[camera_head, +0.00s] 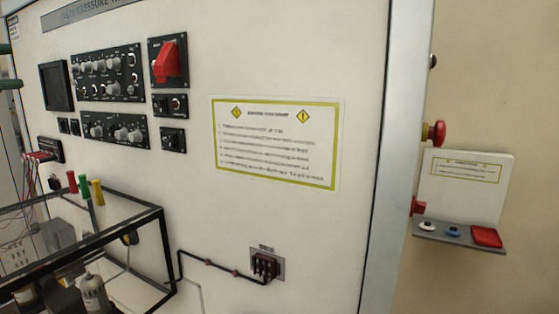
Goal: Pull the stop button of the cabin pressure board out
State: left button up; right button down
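The cabin pressure board (300,60) is a large pale upright panel with a partly readable "PRESSURE" title strip at the top. A red mushroom button (437,132) with a yellow collar, which looks like the stop button, sticks out to the right beyond the board's right edge. Its head is seen from the side, and I cannot tell whether it is pressed in or out. A second, smaller red part (418,207) sits lower along that edge. I make out neither gripper clearly, and nothing is seen touching the button.
A red guarded switch (170,60) and black control panels (107,72) are on the board. A dark frame (165,250) with coloured handles juts out at lower left.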

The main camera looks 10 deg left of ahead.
aim_at(438, 134)
jog(key=k+j, duration=0.75)
jog(key=j, duration=0.2)
